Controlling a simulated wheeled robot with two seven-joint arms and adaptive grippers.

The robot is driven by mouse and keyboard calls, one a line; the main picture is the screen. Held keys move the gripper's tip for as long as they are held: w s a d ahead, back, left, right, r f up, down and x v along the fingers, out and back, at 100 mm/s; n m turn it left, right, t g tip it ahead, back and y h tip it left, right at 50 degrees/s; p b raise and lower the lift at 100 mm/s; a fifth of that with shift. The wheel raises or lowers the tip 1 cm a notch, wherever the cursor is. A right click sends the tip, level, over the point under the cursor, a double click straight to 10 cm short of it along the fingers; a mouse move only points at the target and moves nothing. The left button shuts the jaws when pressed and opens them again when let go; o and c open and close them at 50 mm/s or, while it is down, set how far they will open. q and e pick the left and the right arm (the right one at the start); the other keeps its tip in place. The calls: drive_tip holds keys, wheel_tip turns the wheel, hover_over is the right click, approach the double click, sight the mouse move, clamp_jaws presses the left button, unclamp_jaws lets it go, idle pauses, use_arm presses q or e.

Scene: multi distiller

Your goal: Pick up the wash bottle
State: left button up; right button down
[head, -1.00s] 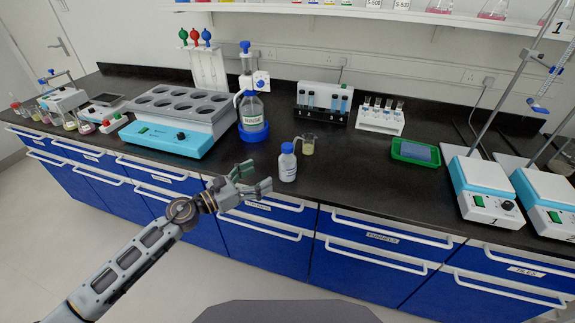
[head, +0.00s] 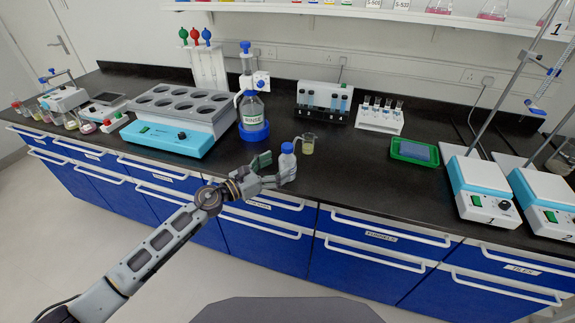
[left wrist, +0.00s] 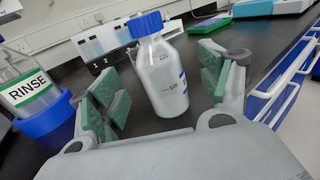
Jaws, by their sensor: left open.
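The wash bottle (head: 288,160) is a small white bottle with a blue cap and a thin bent spout, standing upright near the front edge of the black bench. My left gripper (head: 277,169) is open at the bottle. In the left wrist view the bottle (left wrist: 162,78) stands between the two green-padded fingers of the left gripper (left wrist: 160,90), with visible gaps on both sides. One finger partly hides the lower bottle in the head view. My right gripper is not in view.
A RINSE bottle (head: 252,108) in a blue holder stands behind and left. A small beaker (head: 308,145) is just right of the wash bottle. A multi-well heating block (head: 170,125) is at left, a green tray (head: 398,153) at right. Bench between is clear.

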sight(288, 161)
use_arm(q)
drive_tip(key=shift+w+d, duration=0.1)
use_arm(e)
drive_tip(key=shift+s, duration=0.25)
use_arm(q)
drive_tip(key=shift+x, duration=2)
drive_tip(key=shift+w+d+f, duration=0.15)
drive_tip(key=shift+w+d, duration=0.15)
drive_tip(key=shift+w, duration=0.1)
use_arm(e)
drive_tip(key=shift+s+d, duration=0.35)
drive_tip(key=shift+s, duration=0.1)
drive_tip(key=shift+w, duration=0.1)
use_arm(q)
drive_tip(key=c, duration=0.9)
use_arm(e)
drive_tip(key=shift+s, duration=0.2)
